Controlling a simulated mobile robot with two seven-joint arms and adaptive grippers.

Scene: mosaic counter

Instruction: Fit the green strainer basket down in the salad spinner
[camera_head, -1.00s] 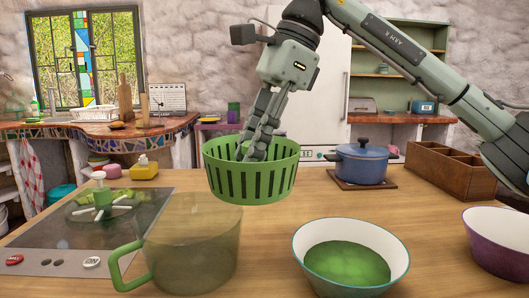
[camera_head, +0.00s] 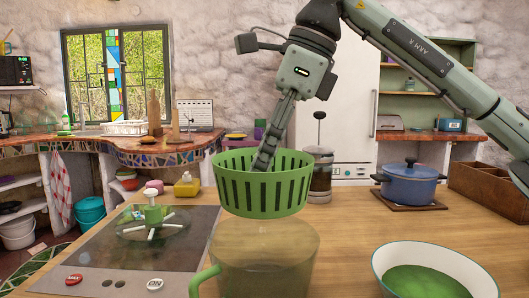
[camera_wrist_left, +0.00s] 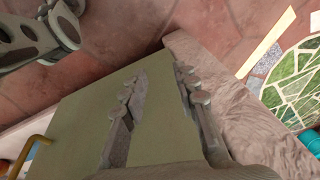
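The green strainer basket (camera_head: 263,194) is slotted and roughly upright, held in the air. My right gripper (camera_head: 265,160) reaches down inside its rim and is shut on it; the exact contact is partly hidden by the basket wall. Just below it in the picture stands the salad spinner (camera_head: 262,265), a clear tinted bowl with a green handle at its left, on the wooden counter. The basket's bottom appears above the spinner's far rim. My left gripper shows only in the left wrist view (camera_wrist_left: 160,80), with its fingers apart and nothing between them.
A white bowl with green contents (camera_head: 432,268) stands at right. A French press (camera_head: 319,165) and a blue pot (camera_head: 409,184) stand behind. The counter between them is clear.

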